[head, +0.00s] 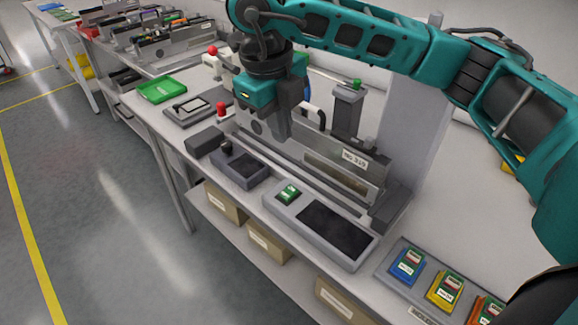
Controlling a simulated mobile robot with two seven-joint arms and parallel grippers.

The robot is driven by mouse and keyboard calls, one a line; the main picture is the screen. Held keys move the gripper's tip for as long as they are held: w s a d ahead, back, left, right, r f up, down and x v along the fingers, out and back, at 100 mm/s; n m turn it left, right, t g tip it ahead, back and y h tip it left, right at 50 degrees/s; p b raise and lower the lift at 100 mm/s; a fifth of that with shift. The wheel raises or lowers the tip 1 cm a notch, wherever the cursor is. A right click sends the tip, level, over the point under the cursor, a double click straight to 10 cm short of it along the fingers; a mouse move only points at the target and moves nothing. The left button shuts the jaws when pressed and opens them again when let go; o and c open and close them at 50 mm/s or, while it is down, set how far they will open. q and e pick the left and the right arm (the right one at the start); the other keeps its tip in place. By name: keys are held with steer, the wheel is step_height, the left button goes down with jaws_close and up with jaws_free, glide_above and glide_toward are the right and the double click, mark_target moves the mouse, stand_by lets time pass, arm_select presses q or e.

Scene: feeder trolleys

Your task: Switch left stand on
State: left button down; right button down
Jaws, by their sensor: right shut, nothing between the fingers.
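My right gripper (282,137) hangs shut and empty over the bench, its arm coming in from the right. It points down in front of the grey stand (335,172), which has a label plate and an upright post with a green knob (357,84). Below the gripper, nearer the bench's front edge, is a dark box (245,166) with a black knob (227,147). To its right lies a light grey unit (325,222) with a green switch (288,193) and a dark panel. I cannot tell the switch's position. My left gripper is out of view.
A red button (221,110) and a red-ball lever (212,51) stand left of the gripper. A green tray (162,89) lies further left. At the right, a grey tray (391,279) holds coloured blocks. Cardboard boxes (268,242) sit on the lower shelf. The left floor is clear.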

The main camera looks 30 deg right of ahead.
mark_target(293, 188)
steer(key=f, duration=0.4)
steer(key=d+f, duration=0.1)
steer(key=f, duration=0.4)
steer(key=d+f, duration=0.1)
steer(key=f, duration=0.3)
steer(key=shift+w+d+f, duration=0.2)
steer(key=shift+w+f, duration=0.15)
